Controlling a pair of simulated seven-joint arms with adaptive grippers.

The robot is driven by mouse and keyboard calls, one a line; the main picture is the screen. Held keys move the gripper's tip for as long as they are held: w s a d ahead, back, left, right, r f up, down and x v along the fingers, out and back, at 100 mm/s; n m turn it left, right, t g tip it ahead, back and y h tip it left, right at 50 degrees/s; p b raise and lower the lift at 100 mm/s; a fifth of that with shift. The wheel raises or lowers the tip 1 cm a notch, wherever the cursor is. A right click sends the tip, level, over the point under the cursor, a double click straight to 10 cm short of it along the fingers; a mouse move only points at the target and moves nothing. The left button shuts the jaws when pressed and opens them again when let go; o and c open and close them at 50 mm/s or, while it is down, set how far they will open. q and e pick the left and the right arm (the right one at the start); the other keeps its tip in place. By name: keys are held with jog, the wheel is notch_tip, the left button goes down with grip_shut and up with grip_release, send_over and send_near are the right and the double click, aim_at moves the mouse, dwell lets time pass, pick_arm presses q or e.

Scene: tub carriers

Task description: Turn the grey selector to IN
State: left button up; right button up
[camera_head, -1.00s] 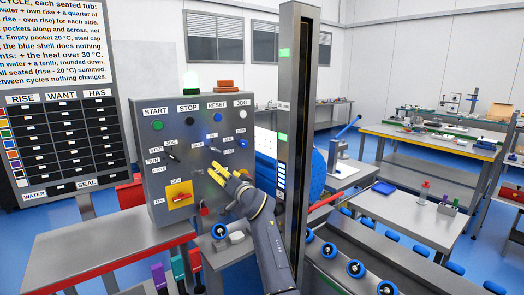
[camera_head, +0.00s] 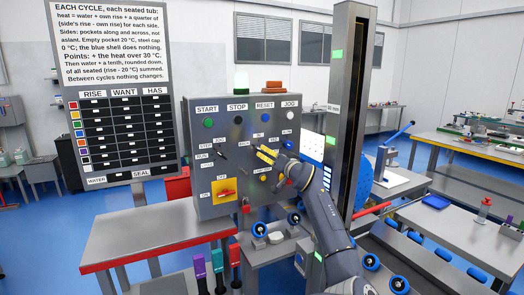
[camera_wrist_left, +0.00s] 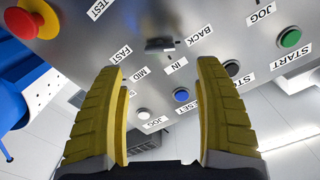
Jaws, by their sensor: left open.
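The control panel (camera_head: 205,175) is a grey box with buttons and selectors. The selector with labels BACK, IN, MID and FAST shows in the left wrist view as a dark bar-shaped knob (camera_wrist_left: 160,45). Its bar lies roughly crosswise, one end towards BACK, but I cannot tell its setting for certain. My left gripper (camera_head: 265,154) has yellow fingers and is at the panel, close to that selector. In the left wrist view the open fingers (camera_wrist_left: 160,70) are spread either side of the IN and MID labels, with nothing between them. My right gripper is not in view.
Another selector (camera_head: 222,155) with STEP, JOG and RUN labels is left of the gripper. A yellow-and-red switch (camera_head: 224,190) is below. A red emergency button (camera_wrist_left: 22,22) shows in the wrist view. A tall metal post (camera_head: 345,110) stands close on the right.

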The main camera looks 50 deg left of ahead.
pick_arm(q)
jog(key=x, duration=0.9)
jog(key=shift+w+a, duration=0.1)
jog(key=shift+a, duration=0.15)
jog(key=shift+c, duration=0.3)
grip_shut()
jog(key=shift+r, duration=0.1)
